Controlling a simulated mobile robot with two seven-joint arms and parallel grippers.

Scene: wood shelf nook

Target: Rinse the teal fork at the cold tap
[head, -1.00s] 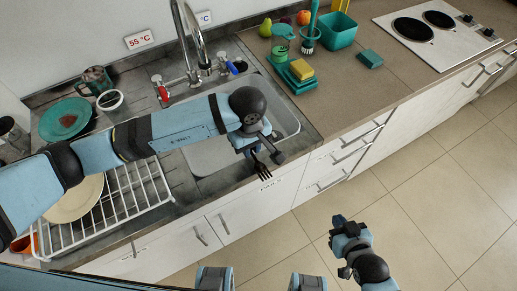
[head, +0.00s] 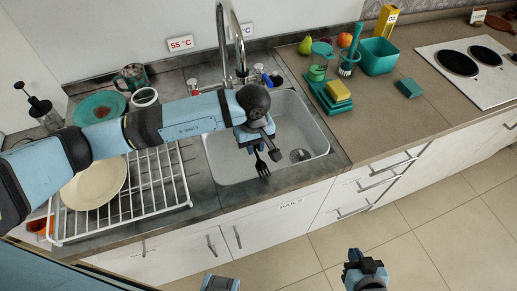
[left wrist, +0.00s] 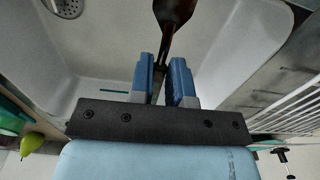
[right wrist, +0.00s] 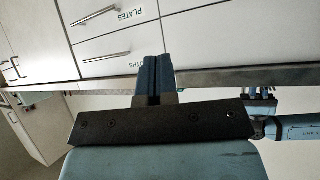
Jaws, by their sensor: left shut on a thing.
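My left gripper (head: 258,147) is shut on a fork (head: 262,170), which hangs tines down over the front part of the sink (head: 225,165). The fork looks dark brown rather than teal. In the left wrist view the fork (left wrist: 173,18) runs out from between the fingers (left wrist: 163,80), with the basin behind it. The tap spout (head: 242,70) stands at the back of the sink, with a red-marked handle (head: 193,88) on its left and a blue-marked one (head: 276,78) on its right. My right gripper (right wrist: 153,80) is shut and empty, low before the cabinets.
A white dish rack (head: 165,185) with a cream plate (head: 95,183) stands left of the sink. A teal plate (head: 99,107) lies behind it. Right of the sink are a yellow sponge (head: 337,91), a teal tray (head: 322,98), a teal bin (head: 378,56) and a hob (head: 470,66).

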